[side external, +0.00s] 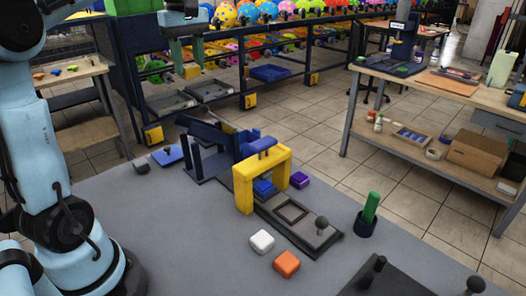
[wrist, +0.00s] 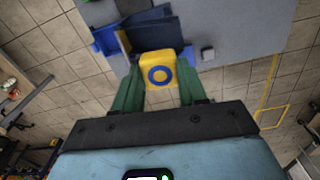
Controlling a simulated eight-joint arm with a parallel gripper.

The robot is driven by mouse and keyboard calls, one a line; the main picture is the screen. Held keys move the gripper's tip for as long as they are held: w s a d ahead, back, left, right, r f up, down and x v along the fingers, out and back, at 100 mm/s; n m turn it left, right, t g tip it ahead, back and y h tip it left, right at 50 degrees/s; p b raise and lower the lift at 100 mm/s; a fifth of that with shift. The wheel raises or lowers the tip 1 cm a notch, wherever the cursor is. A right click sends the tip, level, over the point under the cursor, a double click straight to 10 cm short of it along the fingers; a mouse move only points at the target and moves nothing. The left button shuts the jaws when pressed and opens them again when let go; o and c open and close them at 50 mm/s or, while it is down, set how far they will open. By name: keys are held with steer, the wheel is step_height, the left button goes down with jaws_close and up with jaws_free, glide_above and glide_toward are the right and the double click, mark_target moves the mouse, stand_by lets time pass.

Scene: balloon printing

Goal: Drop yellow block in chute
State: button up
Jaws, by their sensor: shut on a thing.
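The yellow block (wrist: 147,67) is held between the green fingers of my gripper (wrist: 160,78), its face with a blue ring turned to the wrist camera. In the side external view my gripper (side external: 187,58) is high above the table, with the yellow block (side external: 192,72) at its fingertips. The chute appears to be the dark navy angled structure (side external: 204,166) on the table, below and apart from the block. In the wrist view the dark navy structure (wrist: 152,33) shows just beyond the block.
A yellow arch (side external: 243,187) stands on a dark base beside the navy structure. White (side external: 262,241), orange (side external: 287,264) and purple (side external: 299,180) blocks lie on the grey table (side external: 190,245). A green peg (side external: 371,206) stands in a dark holder at right.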

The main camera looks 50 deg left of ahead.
steer(key=shift+s+a+n, duration=0.5)
steer(key=shift+a, duration=0.25)
step_height(320, 180, down, 2)
steer(key=shift+f, duration=5.3)
steer(key=o, duration=1)
steer(key=shift+o, duration=0.2)
step_height(320, 180, up, 12)
steer(key=shift+r, duration=0.1)
